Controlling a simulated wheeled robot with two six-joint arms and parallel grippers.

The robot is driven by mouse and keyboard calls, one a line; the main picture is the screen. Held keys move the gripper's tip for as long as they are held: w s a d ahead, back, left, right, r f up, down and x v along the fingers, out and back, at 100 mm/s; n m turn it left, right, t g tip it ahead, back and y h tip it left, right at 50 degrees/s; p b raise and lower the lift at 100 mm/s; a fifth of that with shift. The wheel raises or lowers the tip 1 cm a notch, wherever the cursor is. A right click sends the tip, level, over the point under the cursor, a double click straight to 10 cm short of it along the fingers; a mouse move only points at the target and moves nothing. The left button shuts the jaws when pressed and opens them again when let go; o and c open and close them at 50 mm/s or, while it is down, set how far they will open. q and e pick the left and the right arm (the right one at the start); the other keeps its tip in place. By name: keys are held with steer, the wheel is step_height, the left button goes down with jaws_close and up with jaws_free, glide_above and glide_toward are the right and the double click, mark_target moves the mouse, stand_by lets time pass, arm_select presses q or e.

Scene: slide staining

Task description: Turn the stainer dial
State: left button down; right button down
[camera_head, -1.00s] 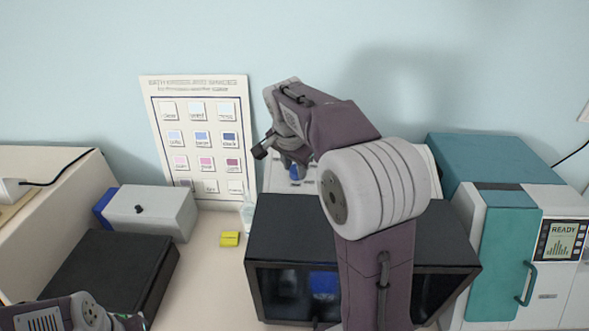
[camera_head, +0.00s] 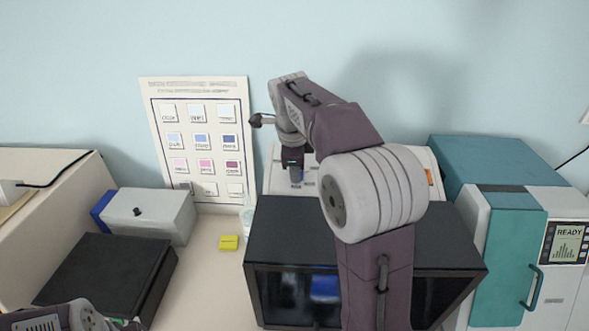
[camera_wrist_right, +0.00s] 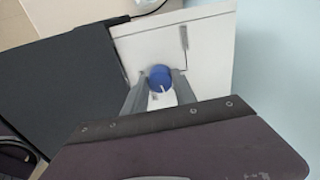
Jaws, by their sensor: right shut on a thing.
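The stainer dial is a round blue knob with a white pointer mark. In the right wrist view the dial (camera_wrist_right: 160,77) sits on the white panel of the stainer (camera_wrist_right: 209,46). My right gripper (camera_wrist_right: 160,82) is shut on the dial, one finger on each side of it. In the head view my right gripper (camera_head: 294,172) points down at the white stainer (camera_head: 281,181) behind the black-topped unit, and the dial is mostly hidden there. Of my left arm only a part shows at the bottom left, and its gripper is out of the frame.
The black-topped unit (camera_head: 290,222) stands in front of the stainer. A teal and white machine (camera_head: 512,250) reading READY is at the right. A grey box (camera_head: 155,213), a black box (camera_head: 105,270) and a yellow block (camera_head: 229,242) are at the left. A chart (camera_head: 200,95) leans on the wall.

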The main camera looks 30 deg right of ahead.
steer(key=m, duration=0.4)
steer(key=shift+s+f+b, duration=0.2)
steer(key=shift+f+b, duration=0.1)
steer(key=shift+f, duration=0.05)
steer(key=shift+m+y, duration=0.3)
steer(key=shift+m, duration=1.7)
steer(key=c, duration=1)
jaws_free()
steer(key=shift+d, duration=0.1)
steer(key=shift+r, duration=0.1)
